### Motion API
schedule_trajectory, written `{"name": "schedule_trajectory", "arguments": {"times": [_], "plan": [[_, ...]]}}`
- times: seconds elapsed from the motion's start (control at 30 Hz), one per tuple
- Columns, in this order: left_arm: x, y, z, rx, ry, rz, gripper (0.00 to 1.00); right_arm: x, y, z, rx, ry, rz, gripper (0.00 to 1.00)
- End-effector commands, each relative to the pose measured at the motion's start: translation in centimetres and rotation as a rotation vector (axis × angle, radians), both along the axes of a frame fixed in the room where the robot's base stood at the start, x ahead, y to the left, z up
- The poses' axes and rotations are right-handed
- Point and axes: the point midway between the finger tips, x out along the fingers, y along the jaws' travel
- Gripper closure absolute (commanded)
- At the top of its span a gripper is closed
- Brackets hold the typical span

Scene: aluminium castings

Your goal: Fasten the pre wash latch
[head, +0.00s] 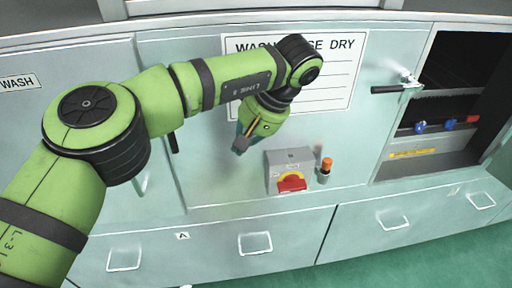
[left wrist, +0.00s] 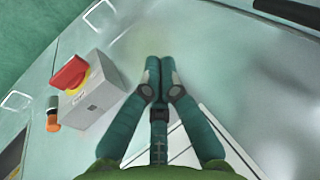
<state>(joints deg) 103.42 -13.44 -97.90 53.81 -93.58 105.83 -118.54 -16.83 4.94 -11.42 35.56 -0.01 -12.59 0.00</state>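The left door has a sign (head: 17,82) of which I can read "WASH". A black latch handle (head: 173,143) shows just below my left forearm, pointing roughly down; its upper part and mount are hidden by the arm. A black bar, probably this handle (left wrist: 290,12), shows at the top right of the left wrist view. My left gripper (head: 240,146) is in front of the panel, right of the handle and apart from it. In the left wrist view its fingers (left wrist: 160,66) are together with nothing between them. My right gripper is not in view.
A grey switch box (head: 288,168) with a red and yellow knob and an orange lamp (head: 326,167) stick out right of my gripper. Another black latch handle (head: 390,89) lies horizontal beside an open shelf bay (head: 440,95). Drawers with pull handles (head: 255,243) run below.

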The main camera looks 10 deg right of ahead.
Motion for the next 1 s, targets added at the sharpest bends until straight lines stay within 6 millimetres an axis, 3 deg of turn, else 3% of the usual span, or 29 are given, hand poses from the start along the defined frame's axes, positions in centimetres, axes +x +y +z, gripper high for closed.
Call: {"name": "schedule_trajectory", "arguments": {"times": [0.1, 0.3, 0.83, 0.93, 1.0], "plan": [[-0.3, -1.6, -0.1, 0.000, 0.000, 0.000, 1.00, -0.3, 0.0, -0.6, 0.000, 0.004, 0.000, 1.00], [-0.5, -2.8, 0.0, 0.000, 0.001, 0.000, 1.00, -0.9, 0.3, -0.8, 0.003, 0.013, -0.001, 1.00], [-0.6, -3.0, 0.0, -0.001, 0.001, -0.001, 1.00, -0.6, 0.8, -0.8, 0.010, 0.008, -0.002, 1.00], [-1.0, -3.7, -0.9, -0.034, 0.020, -0.008, 1.00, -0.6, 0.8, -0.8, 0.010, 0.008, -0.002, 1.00], [-1.8, -5.1, -2.6, -0.100, 0.056, -0.015, 1.00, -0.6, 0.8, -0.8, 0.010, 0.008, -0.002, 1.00]]}}
